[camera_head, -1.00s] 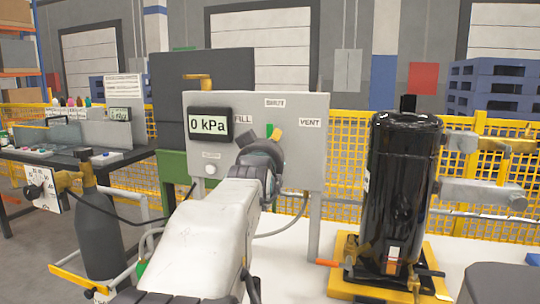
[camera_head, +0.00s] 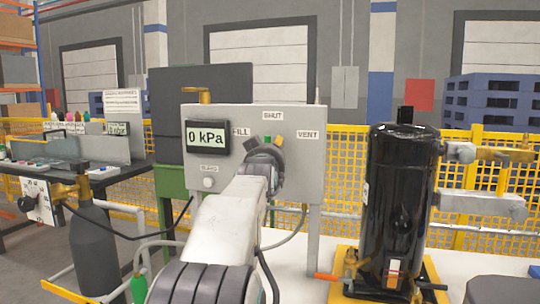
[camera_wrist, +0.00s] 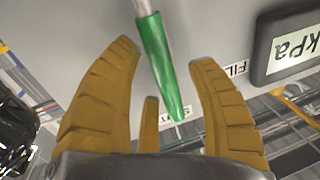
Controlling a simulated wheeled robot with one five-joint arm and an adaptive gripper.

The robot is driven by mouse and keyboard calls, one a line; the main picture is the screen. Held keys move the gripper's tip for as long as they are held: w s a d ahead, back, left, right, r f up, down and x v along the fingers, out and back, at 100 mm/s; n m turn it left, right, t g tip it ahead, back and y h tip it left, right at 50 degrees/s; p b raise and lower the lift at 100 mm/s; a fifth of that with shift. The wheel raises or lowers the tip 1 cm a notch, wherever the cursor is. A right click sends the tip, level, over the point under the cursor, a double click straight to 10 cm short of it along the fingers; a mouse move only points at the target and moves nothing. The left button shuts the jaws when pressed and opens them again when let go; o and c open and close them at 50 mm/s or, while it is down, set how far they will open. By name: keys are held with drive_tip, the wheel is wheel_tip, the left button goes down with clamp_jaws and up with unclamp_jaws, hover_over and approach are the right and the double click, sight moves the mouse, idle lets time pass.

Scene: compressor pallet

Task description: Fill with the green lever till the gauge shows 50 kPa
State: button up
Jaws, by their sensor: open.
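The grey panel (camera_head: 303,180) carries a gauge (camera_head: 207,136) that reads 0 kPa, and the labels FILL, SHUT and VENT. In the head view my gripper (camera_head: 270,146) is in front of the panel, just below SHUT.
A black compressor (camera_head: 402,200) stands on a yellow base right of the panel. A dark gas cylinder (camera_head: 94,250) with a brass valve stands at left. A bench (camera_head: 130,158) and yellow mesh fence (camera_head: 345,160) lie behind. A hose (camera_head: 290,238) hangs below the panel.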

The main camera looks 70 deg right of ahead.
drive_tip(key=shift+o, duration=0.2)
clamp_jaws()
idle(0.4)
